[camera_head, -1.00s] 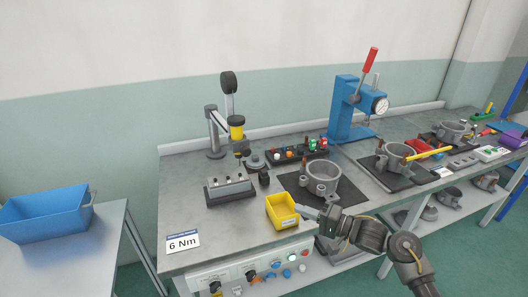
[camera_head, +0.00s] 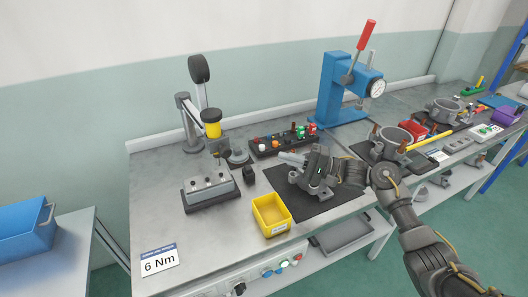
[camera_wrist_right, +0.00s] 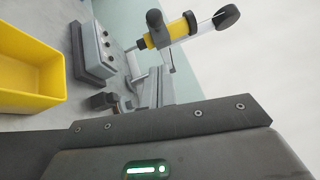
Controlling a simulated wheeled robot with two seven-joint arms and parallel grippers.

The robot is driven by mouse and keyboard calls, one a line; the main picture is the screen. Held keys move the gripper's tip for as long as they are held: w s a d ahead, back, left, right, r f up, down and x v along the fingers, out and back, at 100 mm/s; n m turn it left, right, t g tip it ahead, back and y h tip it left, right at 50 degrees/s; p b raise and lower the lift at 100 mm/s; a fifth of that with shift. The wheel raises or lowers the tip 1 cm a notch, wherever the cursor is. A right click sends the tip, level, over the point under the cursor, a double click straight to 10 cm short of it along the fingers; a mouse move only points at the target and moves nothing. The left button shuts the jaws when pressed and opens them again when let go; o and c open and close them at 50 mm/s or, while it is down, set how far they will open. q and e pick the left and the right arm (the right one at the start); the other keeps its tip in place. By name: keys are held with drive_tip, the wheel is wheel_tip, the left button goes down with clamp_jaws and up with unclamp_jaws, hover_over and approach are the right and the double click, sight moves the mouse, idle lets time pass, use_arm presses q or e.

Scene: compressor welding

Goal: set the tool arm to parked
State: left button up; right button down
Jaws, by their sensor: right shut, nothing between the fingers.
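The tool arm (camera_head: 190,122) stands on a grey post at the back left of the bench. It carries a yellow and black tool (camera_head: 211,124) hanging upright and a black disc (camera_head: 199,68) on top. It also shows, sideways, in the right wrist view (camera_wrist_right: 176,34). My right gripper (camera_head: 283,157) is shut and empty. My left gripper is out of view.
A yellow bin (camera_head: 271,222) stands at the front edge, with a grey block with studs (camera_head: 209,192) left of it. A black rack (camera_head: 284,142) of coloured parts lies behind my right gripper. A blue press (camera_head: 342,90) stands at the back right.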

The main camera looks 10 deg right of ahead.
drive_tip(key=s+p+x, duration=0.2)
drive_tip(key=p+x, duration=0.2)
drive_tip(key=x, duration=0.8)
drive_tip(key=shift+s+a, duration=0.2)
drive_tip(key=shift+a, duration=0.3)
drive_tip(key=shift+r, duration=0.1)
